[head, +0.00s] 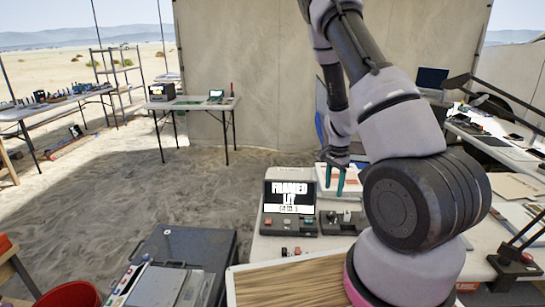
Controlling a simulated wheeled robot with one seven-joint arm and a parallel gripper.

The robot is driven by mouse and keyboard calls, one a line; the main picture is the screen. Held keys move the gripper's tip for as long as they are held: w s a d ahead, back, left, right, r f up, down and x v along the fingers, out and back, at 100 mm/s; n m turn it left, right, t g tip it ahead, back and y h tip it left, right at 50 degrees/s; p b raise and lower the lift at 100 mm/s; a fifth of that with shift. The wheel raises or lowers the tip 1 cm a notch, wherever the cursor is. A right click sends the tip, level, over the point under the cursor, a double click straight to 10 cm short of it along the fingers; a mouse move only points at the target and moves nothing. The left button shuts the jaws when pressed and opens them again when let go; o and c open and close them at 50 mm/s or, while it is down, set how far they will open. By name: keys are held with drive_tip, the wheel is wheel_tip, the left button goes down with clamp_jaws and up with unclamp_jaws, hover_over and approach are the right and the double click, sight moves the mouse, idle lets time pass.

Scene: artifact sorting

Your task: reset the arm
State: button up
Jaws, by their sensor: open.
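My arm (405,130) rises from the lower right of the head view, bends over the table and hangs down near the middle. My gripper (334,184) points down with its two teal fingers apart and nothing seen between them.
A dark tray with small parts (343,222) is below my gripper. A dark cabinet (185,247) and red bucket (70,295) are at lower left. Sandy floor (130,190) is open at left; a cluttered desk (490,140) stands right.

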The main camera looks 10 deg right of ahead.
drive_tip(key=s+a+r+n+t+y, duration=0.1)
drive_tip(key=a+r+n, duration=0.15)
drive_tip(key=r, duration=0.55)
drive_tip(key=s+a+r+n+t+y, duration=0.1)
drive_tip(key=a+r, duration=0.3)
drive_tip(key=r, duration=0.4)
drive_tip(key=s+a+r+n+t+y, duration=0.1)
drive_tip(key=a+r, duration=0.2)
drive_tip(key=r, duration=0.5)
drive_tip(key=s+a+r+n+t, duration=0.2)
drive_tip(key=s+r+n, duration=0.1)
drive_tip(key=s+r, duration=0.5)
drive_tip(key=s+a+r+n+t+h, duration=0.1)
drive_tip(key=s+a+r+n+t, duration=0.1)
drive_tip(key=s+r, duration=0.6)
drive_tip(key=shift+s+r+n, duration=0.15)
drive_tip(key=shift+s+n, duration=0.4)
drive_tip(key=shift+s, duration=0.15)
